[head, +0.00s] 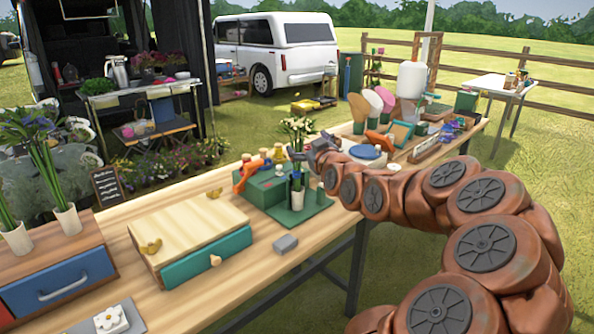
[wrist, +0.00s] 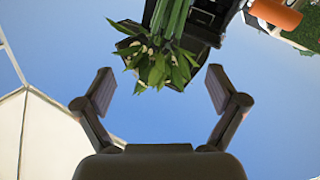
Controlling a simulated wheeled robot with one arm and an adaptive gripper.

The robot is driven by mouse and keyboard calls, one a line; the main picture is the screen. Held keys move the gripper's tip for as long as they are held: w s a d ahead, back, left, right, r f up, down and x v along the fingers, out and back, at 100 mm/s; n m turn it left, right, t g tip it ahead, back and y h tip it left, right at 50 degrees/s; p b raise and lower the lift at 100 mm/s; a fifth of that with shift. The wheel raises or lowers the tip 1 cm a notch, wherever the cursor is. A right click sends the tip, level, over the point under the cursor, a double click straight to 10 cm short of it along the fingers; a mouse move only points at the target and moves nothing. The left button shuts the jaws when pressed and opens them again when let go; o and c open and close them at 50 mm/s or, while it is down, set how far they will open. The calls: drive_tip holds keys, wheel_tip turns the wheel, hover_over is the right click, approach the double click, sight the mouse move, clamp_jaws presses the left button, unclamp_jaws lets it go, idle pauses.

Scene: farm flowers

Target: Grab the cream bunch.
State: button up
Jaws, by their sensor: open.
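The cream bunch (head: 297,128) has small pale flowers, green leaves and long green stems. It stands upright in a small pot on the green mat in the middle of the long table. In the wrist view the cream bunch (wrist: 160,62) appears upside down, with its stems running up to the top edge. My gripper (head: 310,150) is just right of the bunch in the head view, near its stems. In the wrist view my gripper (wrist: 158,82) is open, with one finger on each side and the bunch between or just beyond the tips. Nothing is held.
A green box (head: 262,187) with small items stands left of the bunch. A wooden case with a teal drawer (head: 207,260) and a grey block (head: 285,244) are nearer. A blue-lidded dish (head: 366,152) is behind my wrist. Purple flowers (head: 35,135) stand far left.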

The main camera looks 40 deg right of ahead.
sight(298, 134)
drive_tip(key=shift+w+d+r, duration=0.1)
drive_tip(key=shift+w+d, duration=0.15)
drive_tip(key=shift+w, duration=0.4)
drive_tip(key=shift+f+p+x, duration=0.15)
drive_tip(key=shift+p+x, duration=0.4)
drive_tip(key=shift+x, duration=0.95)
drive_tip(key=shift+f+p+x, duration=0.15)
drive_tip(key=shift+p+x, duration=0.35)
drive_tip(key=shift+x, duration=1)
drive_tip(key=shift+r, duration=0.1)
clamp_jaws()
